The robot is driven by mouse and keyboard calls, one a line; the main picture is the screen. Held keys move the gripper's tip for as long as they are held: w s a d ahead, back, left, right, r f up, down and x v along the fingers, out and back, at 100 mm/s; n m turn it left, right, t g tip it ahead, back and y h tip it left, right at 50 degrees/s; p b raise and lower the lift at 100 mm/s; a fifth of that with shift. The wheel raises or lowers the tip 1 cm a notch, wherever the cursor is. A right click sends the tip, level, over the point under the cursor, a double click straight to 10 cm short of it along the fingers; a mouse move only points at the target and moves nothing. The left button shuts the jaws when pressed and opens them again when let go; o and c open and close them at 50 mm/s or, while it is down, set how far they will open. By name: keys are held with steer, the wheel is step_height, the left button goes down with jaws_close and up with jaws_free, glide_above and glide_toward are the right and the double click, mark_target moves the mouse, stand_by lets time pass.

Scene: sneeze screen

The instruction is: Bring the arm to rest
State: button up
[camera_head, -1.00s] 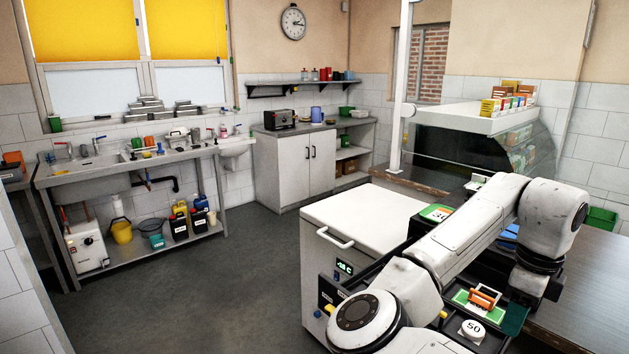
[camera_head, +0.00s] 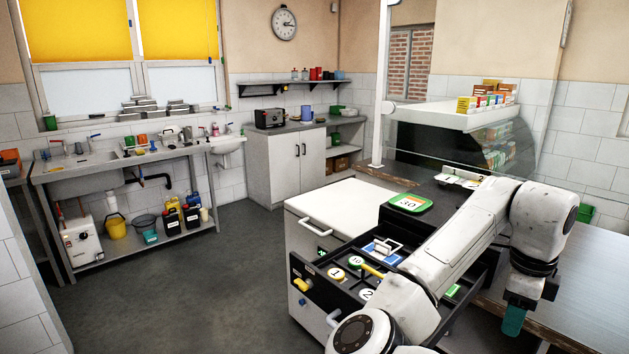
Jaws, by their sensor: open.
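My arm reaches from the bottom of the view up and to the right, with its elbow bent over the counter. My gripper (camera_head: 514,318) hangs down at the right, in front of the counter's edge; one teal fingertip shows and the rest is hidden. I see nothing held in it. The gripper is right of the open black drawer and apart from it.
An open black drawer (camera_head: 310,272) with round number tags and a blue card lies left of my arm. A green-and-white card marked 30 (camera_head: 411,203) lies behind it. A glass screen (camera_head: 455,150) stands behind my arm. A metal counter (camera_head: 590,270) is at right.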

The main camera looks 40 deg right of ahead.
steer(key=w+a+f+n+t+h, duration=0.1)
steer(key=w+a+f+n+h, duration=0.1)
steer(key=a+f+n, duration=0.65)
steer(key=w+a+f+n+t+h, duration=0.15)
steer(key=f+n, duration=0.45)
steer(key=n, duration=0.8)
steer(key=s+a+f+n+y, duration=0.1)
steer(key=s+a+f+n, duration=0.2)
steer(key=a, duration=0.3)
steer(key=s+a+f+n+g+y, duration=0.1)
steer(key=s+a+f+n, duration=0.2)
steer(key=a, duration=0.3)
steer(key=s+a+f+n+y, duration=0.2)
steer(key=s+a+f+n, duration=0.1)
steer(key=a+f+n, duration=0.2)
steer(key=shift+s+a+f, duration=0.2)
steer(key=shift+a+f, duration=0.05)
steer(key=shift+a, duration=0.85)
